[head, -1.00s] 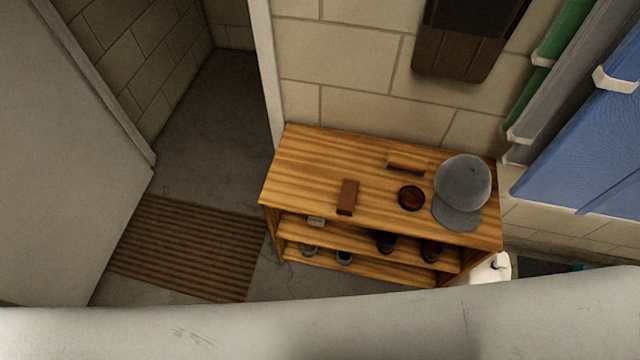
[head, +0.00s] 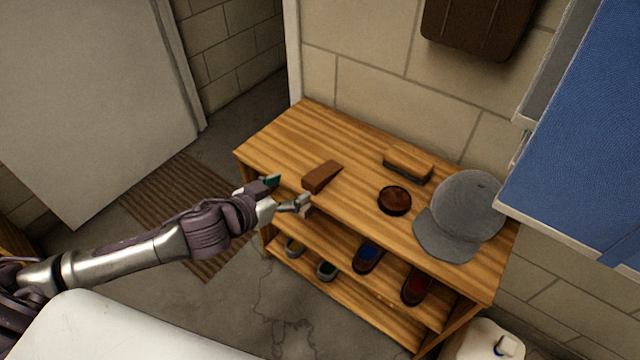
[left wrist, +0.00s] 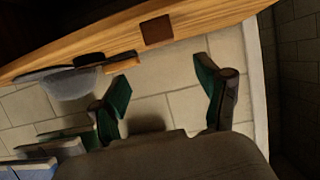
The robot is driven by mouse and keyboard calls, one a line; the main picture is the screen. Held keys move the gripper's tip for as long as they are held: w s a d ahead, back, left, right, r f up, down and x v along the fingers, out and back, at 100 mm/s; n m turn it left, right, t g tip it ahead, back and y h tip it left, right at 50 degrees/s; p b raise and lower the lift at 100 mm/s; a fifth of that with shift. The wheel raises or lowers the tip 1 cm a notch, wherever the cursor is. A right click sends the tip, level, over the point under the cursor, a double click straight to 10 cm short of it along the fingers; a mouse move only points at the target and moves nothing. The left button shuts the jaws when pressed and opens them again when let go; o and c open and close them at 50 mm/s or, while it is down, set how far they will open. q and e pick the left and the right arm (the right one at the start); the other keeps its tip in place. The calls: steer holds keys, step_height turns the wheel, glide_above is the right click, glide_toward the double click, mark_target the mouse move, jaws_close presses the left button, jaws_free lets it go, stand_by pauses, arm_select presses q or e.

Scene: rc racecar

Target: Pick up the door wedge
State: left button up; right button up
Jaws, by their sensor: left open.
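The door wedge (head: 322,176) is a reddish-brown block tapering at one end. It lies on the wooden shelf top near its left front part. In the left wrist view the wedge (left wrist: 157,31) shows as a brown square on the wood, beyond the fingers. My left gripper (head: 285,191) is open and empty, just to the left and front of the wedge at the shelf's front edge, apart from it. Its green-padded fingers (left wrist: 163,92) are spread in the left wrist view. My right gripper is not in view.
On the shelf top (head: 290,135) are a brush (head: 408,164), a round dark tin (head: 395,201) and a grey cap (head: 462,215). Shoes (head: 368,257) stand on the lower shelf. A white jug (head: 490,342) is at right. A blue panel (head: 580,130) hangs at upper right.

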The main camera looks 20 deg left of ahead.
mark_target(314, 177)
arm_select(q)
steer(key=x, duration=0.7)
steer(key=shift+w+b, duration=0.35)
steer(key=x, duration=0.2)
steer(key=f+b+x, duration=0.1)
steer(key=x, duration=0.1)
steer(key=shift+a, duration=0.15)
steer(key=shift+w+d+f, duration=0.15)
steer(key=shift+w+d, duration=0.05)
steer(key=shift+w, duration=0.25)
steer(key=c, duration=1.3)
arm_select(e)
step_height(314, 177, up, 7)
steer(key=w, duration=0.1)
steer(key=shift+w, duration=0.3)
